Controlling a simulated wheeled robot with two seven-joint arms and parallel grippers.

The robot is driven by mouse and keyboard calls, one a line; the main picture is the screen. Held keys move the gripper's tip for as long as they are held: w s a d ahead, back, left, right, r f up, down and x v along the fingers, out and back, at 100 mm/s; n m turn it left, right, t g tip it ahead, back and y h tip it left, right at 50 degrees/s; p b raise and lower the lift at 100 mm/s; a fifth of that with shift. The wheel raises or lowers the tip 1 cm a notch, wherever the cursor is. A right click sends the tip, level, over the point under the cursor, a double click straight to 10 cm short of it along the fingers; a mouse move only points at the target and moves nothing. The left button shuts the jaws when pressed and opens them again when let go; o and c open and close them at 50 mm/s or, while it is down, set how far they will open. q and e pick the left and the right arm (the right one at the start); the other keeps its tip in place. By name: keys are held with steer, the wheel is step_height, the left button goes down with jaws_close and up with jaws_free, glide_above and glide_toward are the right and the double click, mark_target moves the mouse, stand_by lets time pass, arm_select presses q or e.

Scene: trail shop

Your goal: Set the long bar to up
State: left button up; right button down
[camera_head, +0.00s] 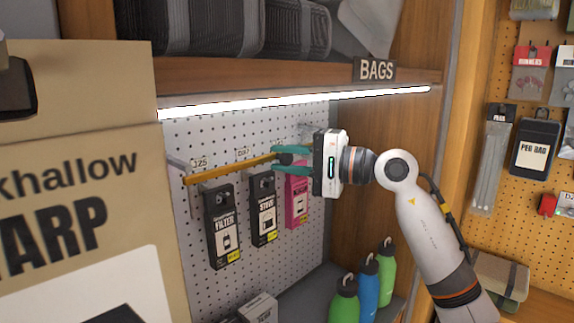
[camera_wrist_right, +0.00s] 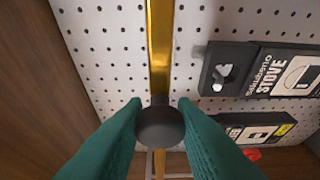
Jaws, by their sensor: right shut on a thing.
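The long bar (camera_head: 230,170) is a yellow bar that runs across the front of the pegboard, over the hanging boxes. It also shows in the right wrist view (camera_wrist_right: 160,45), running away from the gripper. A dark round knob (camera_wrist_right: 160,126) sits on the bar. My right gripper (camera_head: 279,160) has its green fingers shut on this knob, one on each side, near the bar's right end. The fingers hide part of the knob and the bar's end in the head view. My left gripper is not in view.
Boxes labelled filter (camera_head: 222,228) and stove (camera_head: 263,210) and a pink box (camera_head: 297,203) hang below the bar. Green and blue bottles (camera_head: 368,280) stand at lower right. A lit shelf (camera_head: 300,98) is above. A large tan package (camera_head: 80,120) fills the left.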

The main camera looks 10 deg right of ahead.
steer(key=c, duration=1.2)
jaws_free()
steer(key=shift+r, duration=0.3)
steer(key=shift+c, duration=0.2)
steer(key=shift+s+d+f+b, duration=0.2)
steer(key=shift+s+d+b, duration=0.1)
steer(key=shift+d+b, duration=0.25)
steer(key=b+v, duration=0.5)
steer(key=v, duration=0.6)
steer(key=shift+r, duration=0.2)
steer(key=shift+a, duration=0.1)
